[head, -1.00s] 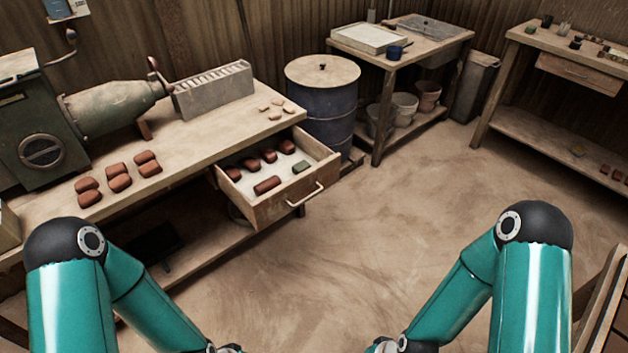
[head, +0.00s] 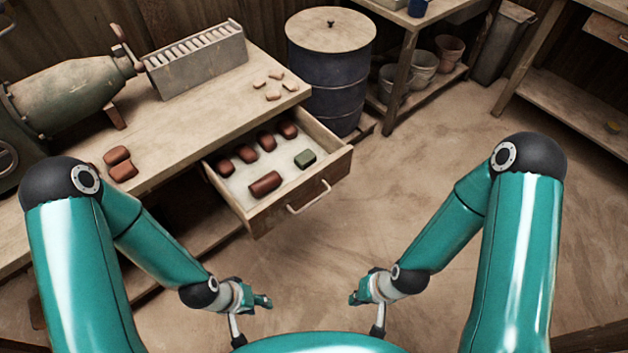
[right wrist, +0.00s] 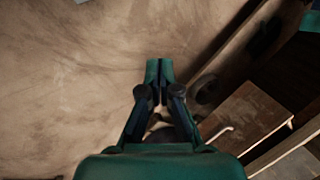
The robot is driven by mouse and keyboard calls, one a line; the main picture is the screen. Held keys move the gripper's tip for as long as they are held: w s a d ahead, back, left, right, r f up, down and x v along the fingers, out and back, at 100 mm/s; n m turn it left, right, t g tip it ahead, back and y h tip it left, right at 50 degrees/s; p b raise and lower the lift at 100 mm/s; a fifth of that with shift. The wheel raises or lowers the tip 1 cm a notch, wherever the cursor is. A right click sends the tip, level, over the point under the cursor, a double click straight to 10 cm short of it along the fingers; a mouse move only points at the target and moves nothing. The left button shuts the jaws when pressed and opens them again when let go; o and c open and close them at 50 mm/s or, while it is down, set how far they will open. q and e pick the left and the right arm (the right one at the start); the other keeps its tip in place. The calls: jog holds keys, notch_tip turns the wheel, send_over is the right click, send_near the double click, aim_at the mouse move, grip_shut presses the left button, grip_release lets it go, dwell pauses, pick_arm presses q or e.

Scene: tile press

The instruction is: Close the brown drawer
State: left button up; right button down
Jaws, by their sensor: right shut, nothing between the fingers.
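A wooden drawer (head: 310,194) with a brown front and a pale bar handle (head: 308,197) stands pulled out of the workbench in the head view. Several red-brown blocks and one green block (head: 305,158) lie inside it. Both wrists hang low, apart from this drawer.
The workbench (head: 190,118) carries a slotted metal block (head: 197,62), more red-brown blocks (head: 120,165) and small pale pieces. A blue barrel (head: 328,85) stands just behind the drawer. Pots (head: 420,68) sit on a low shelf. The floor (head: 430,150) right of the drawer is clear.

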jog(key=shift+w, duration=0.1)
jog(key=m+t+y+b, duration=0.8)
jog(key=t+b, duration=0.6)
jog(key=b, duration=2.1)
send_near(306, 183)
jog(key=shift+m+h, duration=0.4)
jog(key=shift+h, duration=0.3)
jog(key=b+x, duration=0.1)
jog(key=x, duration=0.2)
jog(key=b+x, duration=0.1)
jog(key=x, duration=0.2)
jog(key=shift+a+r, duration=0.2)
jog(key=shift+r, duration=0.05)
jog(key=shift+w+a+r+b, duration=0.1)
jog(key=shift+w+a+b, duration=0.25)
jog(key=shift+w, duration=0.05)
